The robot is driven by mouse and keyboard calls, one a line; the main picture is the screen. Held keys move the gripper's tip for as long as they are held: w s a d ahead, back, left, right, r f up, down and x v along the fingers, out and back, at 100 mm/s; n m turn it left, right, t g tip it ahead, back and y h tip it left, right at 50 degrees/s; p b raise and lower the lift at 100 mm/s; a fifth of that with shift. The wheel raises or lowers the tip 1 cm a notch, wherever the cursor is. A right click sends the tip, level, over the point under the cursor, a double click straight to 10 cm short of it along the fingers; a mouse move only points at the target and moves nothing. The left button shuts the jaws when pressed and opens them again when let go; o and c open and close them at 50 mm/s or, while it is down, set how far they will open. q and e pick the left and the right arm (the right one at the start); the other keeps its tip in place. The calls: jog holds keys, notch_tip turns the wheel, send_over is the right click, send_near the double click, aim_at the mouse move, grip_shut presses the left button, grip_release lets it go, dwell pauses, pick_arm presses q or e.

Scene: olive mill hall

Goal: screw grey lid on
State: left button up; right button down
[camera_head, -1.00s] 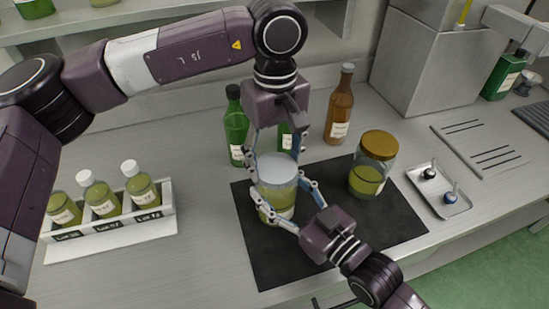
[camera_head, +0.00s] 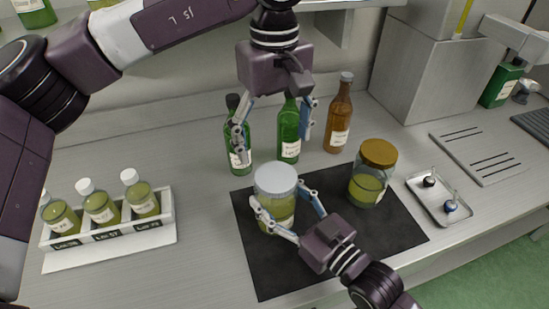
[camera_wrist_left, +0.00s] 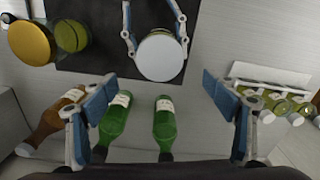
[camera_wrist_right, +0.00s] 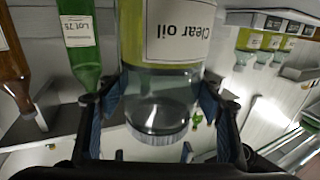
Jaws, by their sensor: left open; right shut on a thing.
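The jar with the grey lid (camera_head: 276,178) stands upright on the black mat (camera_head: 270,262), filled with yellow-green oil. The lid sits on its mouth; I cannot tell how tight it is. My right gripper (camera_head: 284,212) is shut around the jar's body from the front right. The right wrist view shows the jar's label (camera_wrist_right: 178,42), reading "Clear oil", between its fingers. My left gripper (camera_head: 272,122) is open and empty, above and behind the jar. In the left wrist view the grey lid (camera_wrist_left: 160,57) lies beyond its spread fingers.
A jar with a gold lid (camera_head: 373,172) stands on the mat's right side. Green bottles (camera_head: 289,130) and a brown bottle (camera_head: 339,118) stand behind the mat. A rack of bottles (camera_head: 110,228) is at the left, and a small tray (camera_head: 440,198) is at the right.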

pick_arm(q)
jog(key=shift+r, duration=2.3)
pick_arm(e)
jog(key=c, duration=0.5)
grip_release()
jog(key=v, duration=1.2)
